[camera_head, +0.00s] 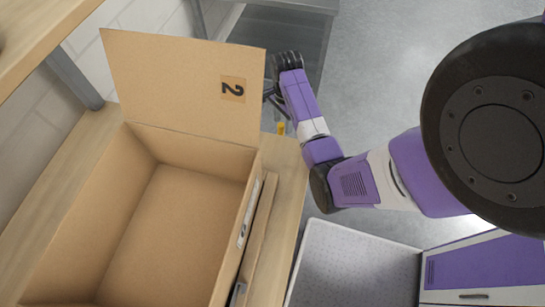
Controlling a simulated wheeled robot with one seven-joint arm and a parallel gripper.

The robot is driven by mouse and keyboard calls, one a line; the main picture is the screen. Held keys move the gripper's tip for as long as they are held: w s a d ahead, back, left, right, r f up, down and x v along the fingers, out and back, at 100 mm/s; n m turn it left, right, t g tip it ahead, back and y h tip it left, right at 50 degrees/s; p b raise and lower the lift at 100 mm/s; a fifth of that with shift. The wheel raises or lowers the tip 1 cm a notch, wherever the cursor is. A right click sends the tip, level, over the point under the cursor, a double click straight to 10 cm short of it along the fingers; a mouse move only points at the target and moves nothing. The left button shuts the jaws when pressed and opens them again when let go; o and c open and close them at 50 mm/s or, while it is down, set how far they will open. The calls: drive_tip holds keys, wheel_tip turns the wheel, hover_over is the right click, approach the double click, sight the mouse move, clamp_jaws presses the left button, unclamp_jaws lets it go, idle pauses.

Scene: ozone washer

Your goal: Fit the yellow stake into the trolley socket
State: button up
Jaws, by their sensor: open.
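A small yellow piece (281,128), likely the yellow stake, shows just right of the cardboard box's raised flap. Only a short bit of it is visible. My gripper (269,96) is just above it in the picture, at the flap's right edge, with its dark fingers partly hidden by the flap. The fingers are open, and I cannot tell whether they touch the yellow piece. I cannot make out the trolley socket for certain in this view.
An open, empty cardboard box (165,235) with a flap marked 2 (185,85) stands on a wooden surface (284,165) at the left. A white perforated tray (355,265) and a purple-fronted cabinet (490,268) are at the lower right. Grey floor (385,75) is clear.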

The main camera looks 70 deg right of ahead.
wheel_tip(320, 180, down, 8)
drive_tip(key=shift+a+r, duration=0.25)
drive_tip(key=shift+a, duration=0.15)
drive_tip(key=shift+w, duration=0.1)
clamp_jaws()
idle(1.3)
